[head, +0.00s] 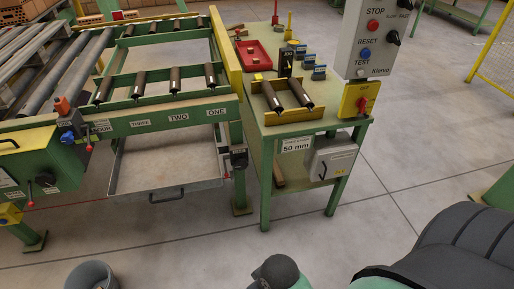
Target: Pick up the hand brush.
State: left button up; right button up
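I cannot pick out the hand brush with certainty. A slim brown wooden-looking piece (279,173) shows under the green workbench, partly hidden by its leg; it is too small to identify. A small brown item (237,27) lies at the far left corner of the bench top, also too small to tell. Neither of my grippers is in view. Dark grey rounded parts at the bottom right look like my own body.
The green workbench (345,128) carries a red tray (246,62), a yellow roller cradle (265,118) and a control box (378,35). A roller conveyor (170,112) with a metal drawer (125,178) stands left. A grey bucket (91,275) is at bottom left. The floor right of the bench is clear.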

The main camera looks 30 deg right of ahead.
aim_at(278, 180)
jog(key=i+j+z, duration=0.2)
jog(key=j+z, duration=0.15)
jog(key=i+j+z, duration=0.15)
jog(key=j+z, duration=0.6)
jog(key=i+j, duration=0.05)
jog(key=j, duration=0.05)
